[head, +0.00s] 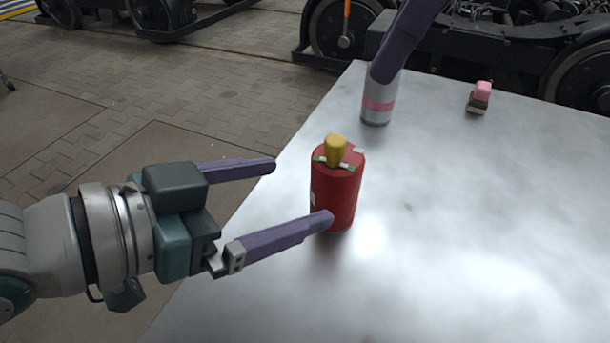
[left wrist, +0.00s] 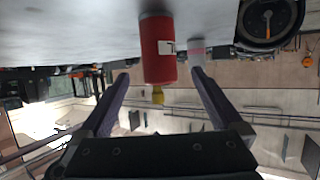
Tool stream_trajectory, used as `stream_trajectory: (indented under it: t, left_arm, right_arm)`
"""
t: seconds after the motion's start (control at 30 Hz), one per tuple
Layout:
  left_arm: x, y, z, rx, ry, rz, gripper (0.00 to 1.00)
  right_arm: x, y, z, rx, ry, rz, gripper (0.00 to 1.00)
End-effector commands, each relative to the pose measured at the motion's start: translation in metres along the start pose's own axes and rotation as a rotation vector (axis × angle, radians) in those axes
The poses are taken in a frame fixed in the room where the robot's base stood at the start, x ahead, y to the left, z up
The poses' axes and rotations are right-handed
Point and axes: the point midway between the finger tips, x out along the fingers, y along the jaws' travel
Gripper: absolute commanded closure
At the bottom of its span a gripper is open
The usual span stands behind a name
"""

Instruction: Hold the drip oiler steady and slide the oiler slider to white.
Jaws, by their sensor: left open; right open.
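The drip oiler appears to be the red cylinder (head: 336,195) standing upright on the grey table. On its top are a yellow knob (head: 335,150), likely the oiler slider, and small green and white marks. My left gripper (head: 303,192) is open, its fingertips left of the oiler; the near tip overlaps the oiler's lower edge in the picture. In the left wrist view the oiler (left wrist: 157,62) hangs upside down between the open fingers (left wrist: 160,76), with a white label and the yellow knob. One purple finger of my right gripper (head: 386,76) shows at the top, empty.
A white-grey can with a pink band (head: 378,105) stands behind, partly covered by my right finger. A small pink-topped block (head: 480,96) lies at the back right. The right and front of the table (head: 470,230) are clear. Bogies with wheels (head: 340,27) stand behind.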

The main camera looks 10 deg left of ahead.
Motion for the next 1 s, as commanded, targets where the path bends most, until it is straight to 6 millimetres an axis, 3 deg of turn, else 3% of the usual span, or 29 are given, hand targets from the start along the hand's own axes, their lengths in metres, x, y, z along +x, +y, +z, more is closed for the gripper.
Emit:
stream_trajectory:
  t: [0.3,0.5,0.93,1.0]
  left_arm:
    - [0.057,0.001,-0.002,0.001,0.003,0.001,0.00]
    - [0.080,0.001,-0.001,0.000,0.001,0.001,0.00]
    - [0.089,0.001,-0.001,0.002,0.001,0.001,0.00]
    - [0.089,0.001,-0.001,0.002,0.001,0.001,0.06]
  right_arm:
    - [0.000,0.000,0.000,0.000,0.000,0.000,0.50]
    - [0.000,0.000,0.000,0.000,0.000,0.000,0.50]
    - [0.000,0.000,0.000,0.000,0.000,0.000,0.50]
    - [0.000,0.000,0.000,0.000,0.000,0.000,0.50]
